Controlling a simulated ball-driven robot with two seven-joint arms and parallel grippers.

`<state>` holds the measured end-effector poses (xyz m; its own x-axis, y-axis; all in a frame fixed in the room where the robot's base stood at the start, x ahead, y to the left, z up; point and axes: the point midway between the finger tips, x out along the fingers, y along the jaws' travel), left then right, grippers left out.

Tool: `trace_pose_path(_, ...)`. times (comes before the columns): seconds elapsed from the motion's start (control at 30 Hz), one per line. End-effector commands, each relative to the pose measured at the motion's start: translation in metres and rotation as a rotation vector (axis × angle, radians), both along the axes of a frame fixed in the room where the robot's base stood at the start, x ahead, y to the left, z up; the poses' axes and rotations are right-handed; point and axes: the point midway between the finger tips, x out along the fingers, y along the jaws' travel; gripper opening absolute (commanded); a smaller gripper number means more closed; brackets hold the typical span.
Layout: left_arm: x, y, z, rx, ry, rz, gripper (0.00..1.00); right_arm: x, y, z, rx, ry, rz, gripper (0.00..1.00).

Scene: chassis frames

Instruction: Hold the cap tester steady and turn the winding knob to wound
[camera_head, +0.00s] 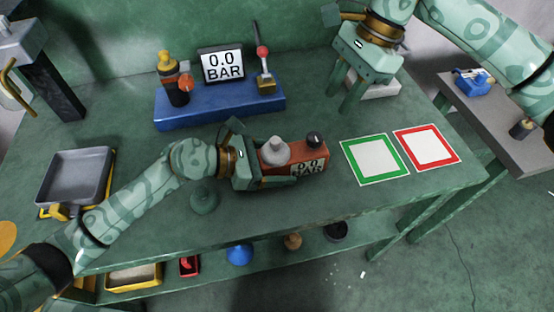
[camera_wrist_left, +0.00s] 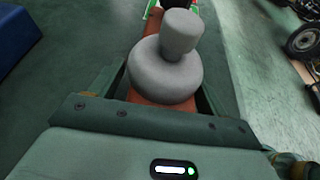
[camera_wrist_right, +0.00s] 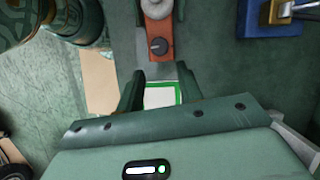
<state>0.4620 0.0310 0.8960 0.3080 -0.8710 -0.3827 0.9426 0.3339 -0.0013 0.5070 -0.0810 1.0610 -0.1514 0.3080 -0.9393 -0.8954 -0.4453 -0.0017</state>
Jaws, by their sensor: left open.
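The cap tester (camera_head: 309,154) is an orange-red block on the green bench, with a "0.0 BAR" display on its front face. A grey stepped knob (camera_head: 274,150) stands on its left part and a dark knob (camera_head: 314,139) on its right end. The grey knob fills the middle of the left wrist view (camera_wrist_left: 167,68). My left gripper (camera_head: 266,156) is open, with its fingers on either side of the tester's left part; contact is unclear. My right gripper (camera_head: 343,98) is open and empty, above the bench behind and right of the tester. The dark knob also shows in the right wrist view (camera_wrist_right: 158,47).
A blue station (camera_head: 222,107) with a "0.0 BAR" screen (camera_head: 222,65) and a red-tipped lever (camera_head: 263,58) stands behind the tester. Green-framed (camera_head: 374,159) and red-framed (camera_head: 427,147) squares lie empty to the right. A grey tray (camera_head: 75,177) is at the left.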

Motion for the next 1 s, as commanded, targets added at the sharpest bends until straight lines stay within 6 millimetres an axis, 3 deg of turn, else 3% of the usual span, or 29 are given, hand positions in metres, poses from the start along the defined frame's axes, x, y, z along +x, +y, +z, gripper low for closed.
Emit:
trace_pose_path(0.2,0.0,0.0,0.0,0.0,-0.001,0.0,0.76,0.0,0.0,0.0,0.0,0.0,0.0,0.36)
trace_pose_path(0.43,0.0,0.0,0.0,0.0,0.0,0.0,0.17,0.0,0.0,0.0,0.0,0.0,0.0,0.36)
trace_pose_path(0.47,0.0,0.0,0.0,0.0,0.0,0.0,0.17,0.0,0.0,0.0,0.0,0.0,0.0,0.39)
trace_pose_path(0.5,0.0,0.0,0.0,0.0,0.0,0.001,0.17,0.0,0.0,0.001,0.0,-0.002,0.0,0.5)
trace_pose_path(0.53,0.0,0.0,0.0,0.0,0.0,0.001,0.17,0.001,0.0,0.004,0.0,-0.009,0.0,0.52)
trace_pose_path(0.7,0.0,0.0,0.0,0.0,0.0,0.001,0.17,0.002,0.018,0.037,-0.069,-0.109,0.071,0.52)
trace_pose_path(0.8,0.0,0.0,0.0,0.001,0.0,0.001,0.18,-0.005,0.032,0.047,-0.168,-0.173,0.153,0.52)
trace_pose_path(1.0,0.0,0.0,0.0,0.0,0.0,0.001,0.18,-0.017,0.037,0.032,-0.295,-0.2,0.253,0.52)
